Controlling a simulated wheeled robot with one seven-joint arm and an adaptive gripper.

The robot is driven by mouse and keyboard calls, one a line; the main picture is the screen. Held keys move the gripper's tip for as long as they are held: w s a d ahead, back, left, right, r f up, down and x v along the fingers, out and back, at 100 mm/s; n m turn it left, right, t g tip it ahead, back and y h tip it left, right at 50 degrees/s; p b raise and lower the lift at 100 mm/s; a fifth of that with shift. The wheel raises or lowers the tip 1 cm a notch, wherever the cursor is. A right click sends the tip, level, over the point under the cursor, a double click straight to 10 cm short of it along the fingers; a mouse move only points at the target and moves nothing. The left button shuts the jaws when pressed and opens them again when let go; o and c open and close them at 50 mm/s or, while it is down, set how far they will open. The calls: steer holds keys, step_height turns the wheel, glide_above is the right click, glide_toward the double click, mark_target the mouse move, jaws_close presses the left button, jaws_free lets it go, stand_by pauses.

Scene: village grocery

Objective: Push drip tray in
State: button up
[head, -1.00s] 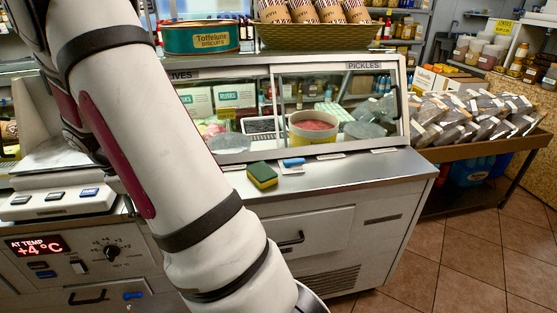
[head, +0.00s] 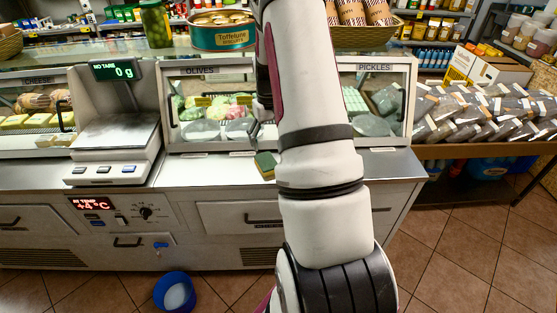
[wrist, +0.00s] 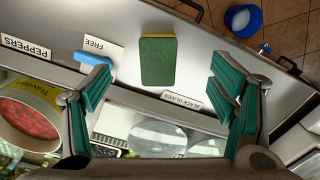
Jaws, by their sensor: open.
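A low front panel with a dark handle (head: 127,242), below the temperature display, may be the drip tray; I cannot tell how far it stands out. A dark handle, seemingly the same one, shows at the right of the wrist view (wrist: 290,66), beside a small blue tap (wrist: 264,48). The tap also shows in the head view (head: 161,245). My gripper (wrist: 160,68) is open and empty over the counter, its teal fingers either side of a green and yellow sponge (wrist: 157,60). In the head view my arm hides the gripper.
A blue bucket (head: 174,292) stands on the tiled floor below the tap. A scale (head: 116,150) sits on the counter at left. Glass cases line the counter's back. Floor at right is clear before a rack of bags (head: 485,115).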

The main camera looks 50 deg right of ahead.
steer(key=p, duration=0.1)
glide_above(270, 167)
steer(key=f, duration=0.8)
steer(key=shift+s+a+f, duration=0.2)
steer(key=shift+s+a, duration=0.1)
steer(key=shift+s, duration=0.05)
steer(key=shift+w+d+f+p, duration=0.15)
steer(key=shift+f+p, duration=0.15)
steer(key=shift+f, duration=1.05)
steer(key=shift+w+d+f+p, duration=0.15)
steer(key=shift+f+p, duration=0.15)
steer(key=shift+f, duration=1)
steer(key=shift+c, duration=0.6)
steer(key=c, duration=0.8)
steer(key=shift+r, duration=0.1)
steer(key=shift+r, duration=0.4)
steer(key=r, duration=0.1)
steer(key=r+b, duration=0.1)
steer(key=shift+s+a+r, duration=0.15)
steer(key=shift+s+r, duration=0.1)
steer(key=shift+r, duration=0.1)
steer(key=s+a, duration=0.2)
steer(key=s, duration=0.2)
steer(key=s+a+r, duration=0.1)
steer(key=s+a, duration=0.2)
steer(key=s, duration=0.1)
steer(key=s+a, duration=0.3)
steer(key=s, duration=0.2)
steer(key=shift+a+r, duration=0.15)
steer(key=shift+r, duration=0.05)
